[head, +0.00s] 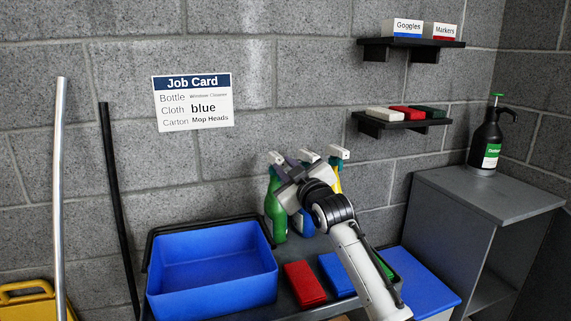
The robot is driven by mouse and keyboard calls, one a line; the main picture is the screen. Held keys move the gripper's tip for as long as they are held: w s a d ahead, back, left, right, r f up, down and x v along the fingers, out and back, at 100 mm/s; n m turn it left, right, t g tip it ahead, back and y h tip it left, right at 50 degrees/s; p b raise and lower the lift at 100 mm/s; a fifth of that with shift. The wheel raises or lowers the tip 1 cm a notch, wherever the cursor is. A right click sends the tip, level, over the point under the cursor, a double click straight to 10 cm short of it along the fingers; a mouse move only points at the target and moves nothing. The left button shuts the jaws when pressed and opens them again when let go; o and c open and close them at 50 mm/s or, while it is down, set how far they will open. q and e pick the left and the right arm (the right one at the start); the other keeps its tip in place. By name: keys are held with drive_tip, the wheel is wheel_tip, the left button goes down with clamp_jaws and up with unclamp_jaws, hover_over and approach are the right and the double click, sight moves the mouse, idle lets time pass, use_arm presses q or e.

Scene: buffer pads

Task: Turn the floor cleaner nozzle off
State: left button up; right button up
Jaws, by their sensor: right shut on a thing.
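Three spray bottles with white nozzles stand in a row against the wall: a green bottle (275,208), a blue bottle partly hidden by my gripper, and a yellow bottle (335,180). Their labels cannot be read, so I cannot tell which is the floor cleaner. My right gripper (284,172) reaches in from the lower right and is shut at the head of the green bottle, just below its white nozzle (275,157). The fingertips are small and partly hidden here. The nozzle's setting cannot be made out. My left gripper is not in view.
A blue bin (212,295) stands left of the bottles. A red folded cloth (304,284) and a blue one (336,275) lie in front. A grey cabinet (490,195) with a black pump sprayer (485,143) is at right. A job card (193,102) hangs above.

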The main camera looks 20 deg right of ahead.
drive_tip(key=n+p, duration=0.3)
drive_tip(key=n, duration=0.2)
drive_tip(key=shift+n, duration=0.3)
drive_tip(key=n, duration=0.3)
drive_tip(key=shift+d+n, duration=0.15)
drive_tip(key=shift+n, duration=0.15)
drive_tip(key=n, duration=0.3)
drive_tip(key=o, duration=0.6)
drive_tip(key=shift+s, duration=0.15)
drive_tip(key=s, duration=0.6)
drive_tip(key=shift+s+d, duration=0.15)
drive_tip(key=shift+s, duration=0.25)
drive_tip(key=shift+f, duration=0.1)
